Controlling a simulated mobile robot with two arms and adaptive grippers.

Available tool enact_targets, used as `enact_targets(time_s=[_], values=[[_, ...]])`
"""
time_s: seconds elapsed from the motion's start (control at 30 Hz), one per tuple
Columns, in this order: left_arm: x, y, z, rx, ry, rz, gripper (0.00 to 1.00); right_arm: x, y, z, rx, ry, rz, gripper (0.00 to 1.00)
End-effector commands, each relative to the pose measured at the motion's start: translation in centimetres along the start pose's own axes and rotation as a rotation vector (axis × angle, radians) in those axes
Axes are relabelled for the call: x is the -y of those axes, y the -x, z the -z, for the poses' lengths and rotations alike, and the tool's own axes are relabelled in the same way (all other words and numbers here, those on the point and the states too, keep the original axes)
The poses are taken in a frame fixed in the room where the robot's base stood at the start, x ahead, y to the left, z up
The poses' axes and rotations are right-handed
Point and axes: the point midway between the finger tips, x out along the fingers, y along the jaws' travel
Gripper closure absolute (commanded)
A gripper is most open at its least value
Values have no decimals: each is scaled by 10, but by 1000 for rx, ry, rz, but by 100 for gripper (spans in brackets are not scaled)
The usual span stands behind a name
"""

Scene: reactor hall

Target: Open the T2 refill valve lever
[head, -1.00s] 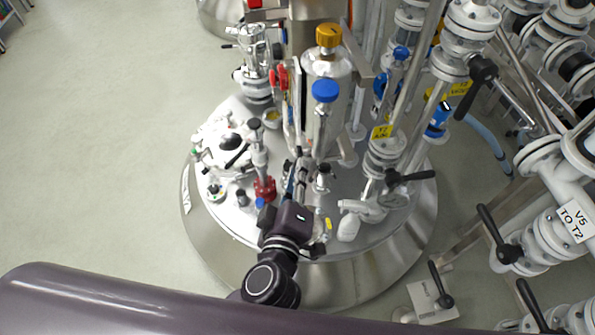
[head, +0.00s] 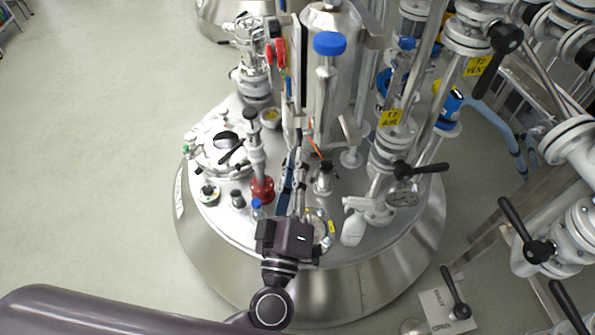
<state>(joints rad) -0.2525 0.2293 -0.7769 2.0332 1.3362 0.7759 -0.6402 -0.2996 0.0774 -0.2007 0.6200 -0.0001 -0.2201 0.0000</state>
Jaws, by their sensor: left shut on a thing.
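My left gripper (head: 297,168) reaches up from the bottom over the steel vessel lid (head: 225,210), its dark body at the lower centre and its slim fingers pointing away from me. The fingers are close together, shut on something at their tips. A thin orange lever (head: 316,146) shows right beside the fingertips; I read no label on it, so I cannot tell for sure that it is the T2 refill valve lever. The fingers hide most of what they grip. My right gripper is not in view.
A red-based fitting (head: 262,189) is close on the left. A black-handled valve (head: 403,170) and yellow-tagged pipes (head: 390,118) crowd the right. Open floor (head: 90,150) lies left.

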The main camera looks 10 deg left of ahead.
Motion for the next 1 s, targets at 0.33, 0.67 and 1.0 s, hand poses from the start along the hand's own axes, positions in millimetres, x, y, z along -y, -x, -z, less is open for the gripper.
enact_targets(time_s=[0.33,0.67,1.0], values=[[4,0,-1,-9,-7,-9,100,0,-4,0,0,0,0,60],[2,0,-1,-9,-6,-11,72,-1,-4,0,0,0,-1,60],[3,15,-2,-6,-7,-10,72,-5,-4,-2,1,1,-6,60]])
